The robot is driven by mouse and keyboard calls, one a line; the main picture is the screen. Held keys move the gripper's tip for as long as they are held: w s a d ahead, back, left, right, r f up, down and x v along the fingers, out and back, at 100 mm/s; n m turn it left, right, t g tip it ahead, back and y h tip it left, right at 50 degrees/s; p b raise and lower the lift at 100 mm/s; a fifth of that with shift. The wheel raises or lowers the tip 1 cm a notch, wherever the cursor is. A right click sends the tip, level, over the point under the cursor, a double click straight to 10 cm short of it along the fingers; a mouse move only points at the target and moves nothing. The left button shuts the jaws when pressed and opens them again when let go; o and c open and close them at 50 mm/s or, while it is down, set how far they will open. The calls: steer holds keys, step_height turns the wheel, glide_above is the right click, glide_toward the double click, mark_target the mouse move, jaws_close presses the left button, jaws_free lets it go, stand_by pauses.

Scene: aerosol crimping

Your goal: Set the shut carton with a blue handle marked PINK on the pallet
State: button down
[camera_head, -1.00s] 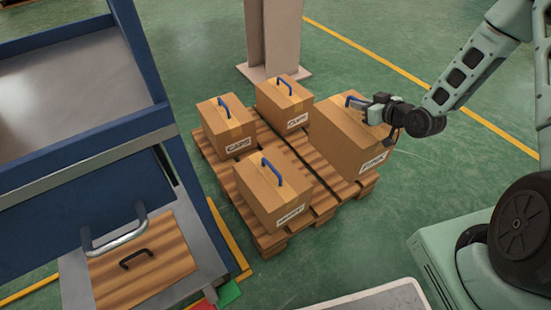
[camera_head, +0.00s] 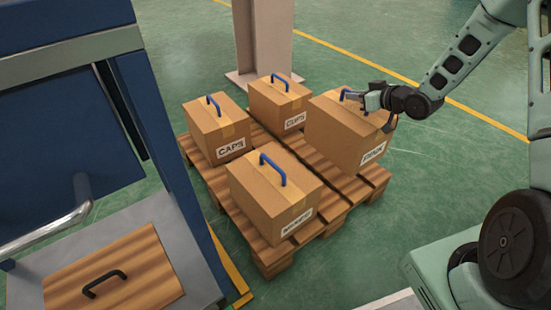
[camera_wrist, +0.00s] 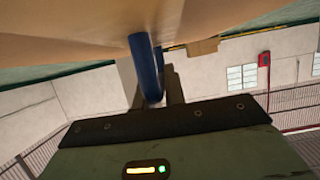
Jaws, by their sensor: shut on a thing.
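The shut carton with a blue handle (camera_head: 345,135) has a white label that seems to read PINK, seen at a slant. It is upright over the back right corner of the wooden pallet (camera_head: 332,217), resting on the boards or just above them; I cannot tell which. My gripper (camera_head: 362,97) is shut on its blue handle from the right. In the wrist view, the blue handle (camera_wrist: 146,66) runs between the fingers of my gripper (camera_wrist: 152,88), and the carton's brown face (camera_wrist: 70,28) fills the top.
A CAPS carton (camera_head: 215,130), a CUPS carton (camera_head: 280,105) and a front carton (camera_head: 272,195) with an unclear label stand on the pallet. A pillar (camera_head: 263,40) rises behind. A blue-framed station (camera_head: 160,150) stands at left. Green floor is open at right.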

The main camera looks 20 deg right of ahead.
steer(key=shift+w, duration=0.2)
step_height(320, 180, down, 10)
steer(key=b, duration=0.6)
steer(key=shift+r+b, duration=0.15)
steer(key=shift+b, duration=0.15)
steer(key=c, duration=1.5)
jaws_free()
steer(key=shift+s+f, duration=0.1)
steer(key=shift+f, duration=0.15)
